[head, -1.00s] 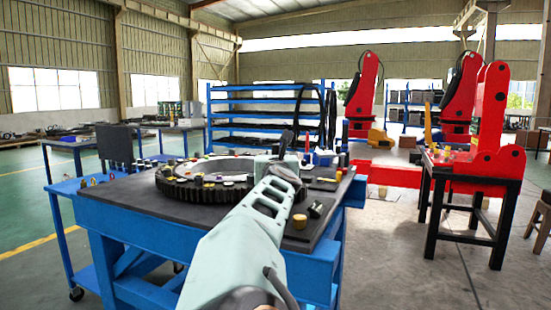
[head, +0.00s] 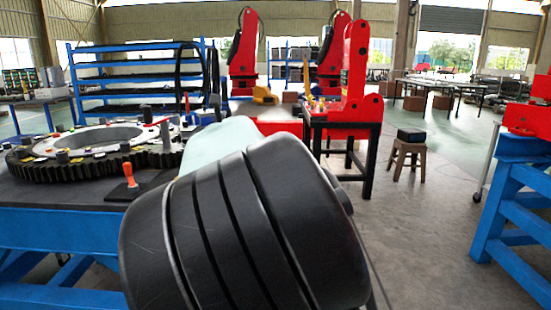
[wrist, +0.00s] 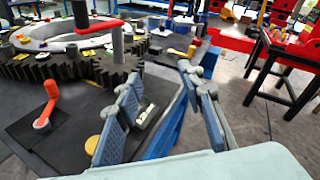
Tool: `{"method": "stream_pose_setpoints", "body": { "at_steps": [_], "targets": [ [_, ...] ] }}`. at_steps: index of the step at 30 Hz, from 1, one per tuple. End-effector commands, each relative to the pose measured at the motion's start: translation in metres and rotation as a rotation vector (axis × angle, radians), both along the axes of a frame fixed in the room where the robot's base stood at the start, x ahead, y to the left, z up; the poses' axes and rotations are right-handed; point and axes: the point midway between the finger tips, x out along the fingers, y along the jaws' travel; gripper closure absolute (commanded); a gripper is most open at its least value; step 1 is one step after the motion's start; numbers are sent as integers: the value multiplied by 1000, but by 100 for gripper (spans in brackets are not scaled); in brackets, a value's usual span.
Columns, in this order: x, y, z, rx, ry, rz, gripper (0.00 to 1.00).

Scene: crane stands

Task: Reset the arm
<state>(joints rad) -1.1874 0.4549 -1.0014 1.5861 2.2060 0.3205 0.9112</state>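My gripper (wrist: 158,78) shows in the wrist view with its two blue-grey fingers spread apart. I see nothing held between them; the blue edge of the workbench lies in the background there. It hangs over the right side of the bench, beside the large dark ring gear (wrist: 65,68). In the head view my own pale arm and a black banded link fill the lower middle and hide the gripper. The ring gear (head: 60,170) lies flat on the blue bench (head: 60,230) at the left.
An orange-handled tool (head: 129,178) stands on the bench by the gear. A yellow round piece (wrist: 93,145) lies near the left finger. Red crane stands (head: 355,70), a wooden stool (head: 407,155) and another blue bench (head: 515,205) stand right. Floor between them is clear.

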Motion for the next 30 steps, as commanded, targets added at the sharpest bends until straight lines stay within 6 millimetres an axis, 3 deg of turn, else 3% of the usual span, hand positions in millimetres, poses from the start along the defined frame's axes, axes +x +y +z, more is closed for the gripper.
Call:
{"method": "stream_pose_setpoints", "body": {
  "at_steps": [1,3,8,11,20,26,30],
  "targets": [
    [-3,-25,-5,-54,1,22,64],
    [-12,-49,-15,-148,-6,70,64],
    [-49,-91,-31,-362,-46,213,64],
    [-82,-111,-40,-502,-90,317,64],
    [-204,-160,-72,-979,-273,656,64],
    [-290,-200,-111,-1368,-378,894,64],
    [-344,-239,-145,-1664,-398,1069,64]
  ]
}}
